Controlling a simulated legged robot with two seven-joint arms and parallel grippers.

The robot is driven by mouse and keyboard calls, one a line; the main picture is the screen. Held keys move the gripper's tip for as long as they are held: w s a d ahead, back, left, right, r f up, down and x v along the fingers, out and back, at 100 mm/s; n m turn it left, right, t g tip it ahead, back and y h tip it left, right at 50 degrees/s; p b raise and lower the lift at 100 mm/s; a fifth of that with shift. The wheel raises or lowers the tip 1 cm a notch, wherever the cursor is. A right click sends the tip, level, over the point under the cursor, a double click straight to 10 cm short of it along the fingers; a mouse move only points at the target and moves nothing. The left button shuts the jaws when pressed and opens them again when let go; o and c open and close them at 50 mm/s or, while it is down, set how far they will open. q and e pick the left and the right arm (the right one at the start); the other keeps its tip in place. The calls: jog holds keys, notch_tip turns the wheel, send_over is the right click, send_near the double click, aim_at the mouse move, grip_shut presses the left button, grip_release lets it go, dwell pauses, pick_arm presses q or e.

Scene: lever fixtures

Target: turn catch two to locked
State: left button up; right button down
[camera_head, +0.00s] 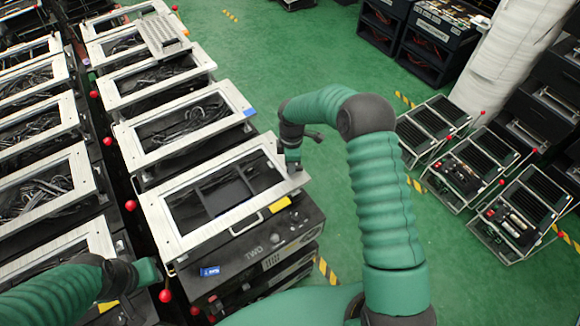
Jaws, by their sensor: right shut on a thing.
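The fixture marked TWO (255,250) is a dark box with a pale rectangular frame (160,220) on top, in the lower middle of the head view. My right gripper (291,162) points down at the right corner of this frame. It is shut on catch two, which it mostly hides; a small bit of red shows beside the fingers. I cannot tell the catch's angle. My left gripper (150,271) is at the lower left, close to a red ball knob (165,296). I cannot tell whether its fingers are open, or whether it touches the knob.
Similar framed boxes with cables (185,125) stand in rows behind and to the left. More red knobs (130,206) line the gap between rows. A yellow tag (279,204) and a blue tag (209,271) are on fixture two. Green floor (265,65) is free beyond; open crates (520,215) stand at right.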

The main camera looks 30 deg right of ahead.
jog(key=m, duration=0.3)
jog(key=shift+w+d+b, duration=0.15)
jog(key=shift+d+b, duration=0.15)
jog(key=shift+d, duration=0.05)
jog(key=m+b, duration=0.1)
jog(key=m, duration=0.3)
jog(key=shift+d, duration=0.15)
jog(key=m, duration=0.5)
jog(key=shift+d+f, duration=0.1)
jog(key=shift+f, duration=0.1)
jog(key=c, duration=1.9)
grip_release()
jog(key=o, duration=0.5)
jog(key=shift+s, duration=0.2)
jog(key=shift+c, duration=0.2)
jog(key=shift+r, duration=0.2)
jog(key=shift+w, duration=0.1)
